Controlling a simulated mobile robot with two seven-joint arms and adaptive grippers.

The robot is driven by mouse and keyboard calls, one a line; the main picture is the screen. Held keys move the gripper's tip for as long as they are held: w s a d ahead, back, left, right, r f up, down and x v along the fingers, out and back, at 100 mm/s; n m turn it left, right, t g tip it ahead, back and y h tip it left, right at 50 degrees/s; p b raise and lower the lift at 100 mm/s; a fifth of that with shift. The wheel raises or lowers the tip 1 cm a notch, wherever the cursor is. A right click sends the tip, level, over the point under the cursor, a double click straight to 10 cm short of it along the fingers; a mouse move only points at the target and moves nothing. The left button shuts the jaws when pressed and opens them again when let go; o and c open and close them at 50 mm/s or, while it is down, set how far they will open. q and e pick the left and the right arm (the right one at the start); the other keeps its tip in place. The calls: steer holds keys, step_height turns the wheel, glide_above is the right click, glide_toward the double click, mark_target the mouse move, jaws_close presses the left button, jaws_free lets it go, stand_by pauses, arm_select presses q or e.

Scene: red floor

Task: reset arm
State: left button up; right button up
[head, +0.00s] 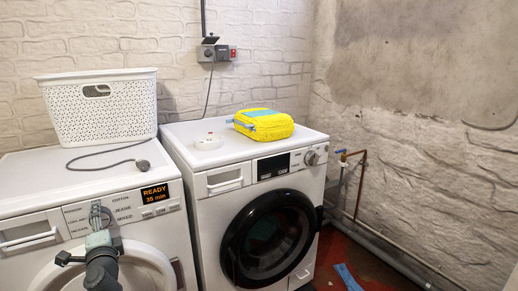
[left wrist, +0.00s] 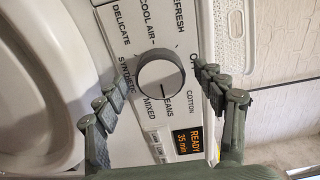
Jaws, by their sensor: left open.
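My left gripper (head: 99,222) is in front of the control panel of the left white machine (head: 30,190) in the head view. In the left wrist view the left gripper (left wrist: 160,74) is open, with one finger on each side of a round grey dial (left wrist: 163,83). The fingers look apart from the dial, though the exact distance is hard to tell. Program names such as COTTON, JEANS and MIXED ring the dial. An orange display (head: 155,193) beside it reads READY 35 min. My right gripper is not in view.
A white basket (head: 100,120) and a plug with a grey cord (head: 142,164) are on the left machine. Pipes (head: 375,245) run along the right wall.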

arm_select(q)
steer(key=shift+w+a, duration=0.15)
steer(key=shift+w, duration=0.1)
